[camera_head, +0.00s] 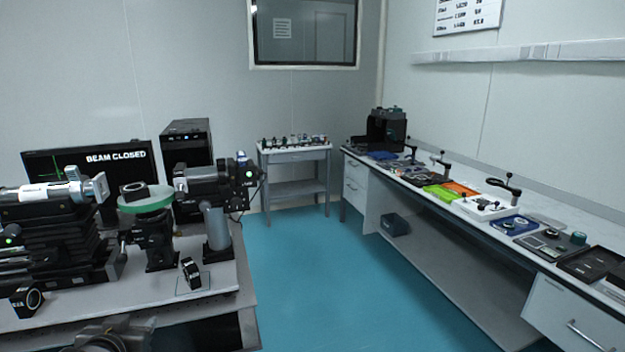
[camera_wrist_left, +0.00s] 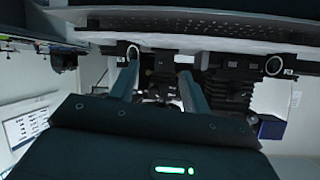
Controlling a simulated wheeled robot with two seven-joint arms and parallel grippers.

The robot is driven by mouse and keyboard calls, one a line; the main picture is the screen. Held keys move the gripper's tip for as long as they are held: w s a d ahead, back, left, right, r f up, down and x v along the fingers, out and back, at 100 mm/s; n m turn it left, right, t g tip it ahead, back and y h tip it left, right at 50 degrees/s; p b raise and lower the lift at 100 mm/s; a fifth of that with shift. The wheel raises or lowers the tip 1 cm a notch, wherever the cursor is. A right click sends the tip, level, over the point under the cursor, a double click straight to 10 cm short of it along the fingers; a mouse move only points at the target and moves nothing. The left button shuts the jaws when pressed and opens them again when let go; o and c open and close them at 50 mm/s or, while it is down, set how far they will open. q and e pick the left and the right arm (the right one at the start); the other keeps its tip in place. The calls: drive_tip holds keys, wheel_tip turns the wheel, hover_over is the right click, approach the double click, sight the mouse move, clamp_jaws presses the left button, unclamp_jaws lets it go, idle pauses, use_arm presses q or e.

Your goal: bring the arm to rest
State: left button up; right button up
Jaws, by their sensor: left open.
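My left gripper (camera_wrist_left: 158,72) shows in the left wrist view, its two pale blue-grey fingers apart with no object held between them. Beyond the fingers are dark optical mounts and the edge of a table, with the picture tilted over. In the head view a grey and dark rounded part at the bottom left, in front of the optical table (camera_head: 215,302), looks like part of my left arm. Its fingers cannot be made out there. My right gripper is in neither view.
The optical table carries a green-rimmed disc (camera_head: 147,200), cylindrical instruments, small ring mounts (camera_head: 191,272) and a monitor (camera_head: 90,165). A long bench (camera_head: 440,222) with trays and tools runs along the right wall. A small cart (camera_head: 293,155) stands behind. The blue floor between is clear.

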use_arm(q)
drive_tip(key=s+d+f+m+g+h, duration=0.15)
drive_tip(key=s+d+f+g, duration=0.3)
drive_tip(key=s+f, duration=0.8)
drive_tip(key=s+d+f+m+g+h, duration=0.15)
drive_tip(key=s+d+f+g, duration=0.35)
drive_tip(key=s+f, duration=0.8)
drive_tip(key=s+d+f, duration=0.1)
drive_tip(key=s+f, duration=0.1)
drive_tip(key=f, duration=1.1)
drive_tip(key=s+d+f, duration=0.1)
drive_tip(key=s+f, duration=0.1)
drive_tip(key=f, duration=1.2)
drive_tip(key=s+a+f+g, duration=0.2)
drive_tip(key=s+a+f, duration=0.1)
drive_tip(key=s+f, duration=1)
drive_tip(key=shift+s+a+f, duration=0.2)
drive_tip(key=shift+s+f, duration=0.2)
drive_tip(key=shift+s, duration=0.85)
